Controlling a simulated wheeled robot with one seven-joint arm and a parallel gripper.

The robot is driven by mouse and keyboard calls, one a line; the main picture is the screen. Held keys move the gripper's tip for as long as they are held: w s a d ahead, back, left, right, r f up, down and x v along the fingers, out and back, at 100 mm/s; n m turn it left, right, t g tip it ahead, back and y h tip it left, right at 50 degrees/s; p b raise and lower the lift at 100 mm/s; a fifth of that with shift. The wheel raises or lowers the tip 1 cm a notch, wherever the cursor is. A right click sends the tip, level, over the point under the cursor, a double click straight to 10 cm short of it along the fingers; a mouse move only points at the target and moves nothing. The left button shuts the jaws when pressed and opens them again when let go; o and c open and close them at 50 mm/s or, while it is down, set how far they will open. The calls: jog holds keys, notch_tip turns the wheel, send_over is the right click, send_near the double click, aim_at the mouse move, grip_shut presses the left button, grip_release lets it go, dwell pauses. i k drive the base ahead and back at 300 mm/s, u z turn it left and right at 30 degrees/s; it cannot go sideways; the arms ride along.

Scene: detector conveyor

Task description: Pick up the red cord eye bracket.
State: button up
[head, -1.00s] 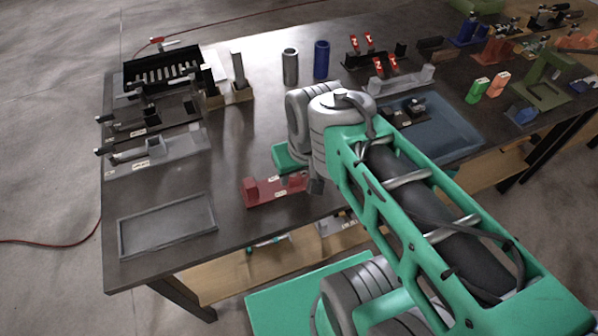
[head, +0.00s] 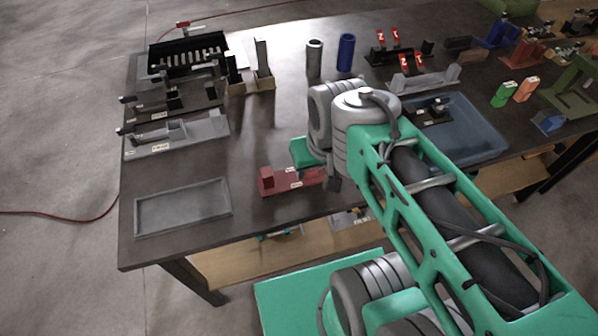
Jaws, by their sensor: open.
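The red bracket (head: 267,182), a low red base with a raised block at its left end and white labels, lies on the dark table near its front edge. My gripper (head: 333,183) shows only as a small dark grey part below my wrist, just right of the bracket. It is open. My arm hides most of it, and I cannot tell whether it touches the bracket. The right end of the bracket is close to or behind the gripper.
An empty grey tray (head: 184,208) lies left of the bracket. Grey fixtures (head: 177,136) stand at the table's left edge. A grey cylinder (head: 314,57) and a blue cylinder (head: 345,53) stand behind. A blue bin (head: 470,137) is to the right. The table between tray and cylinders is clear.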

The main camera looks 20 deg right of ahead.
aim_at(271, 183)
jog(key=u, duration=0.35)
jog(key=k, duration=0.65)
jog(key=u, duration=1.8)
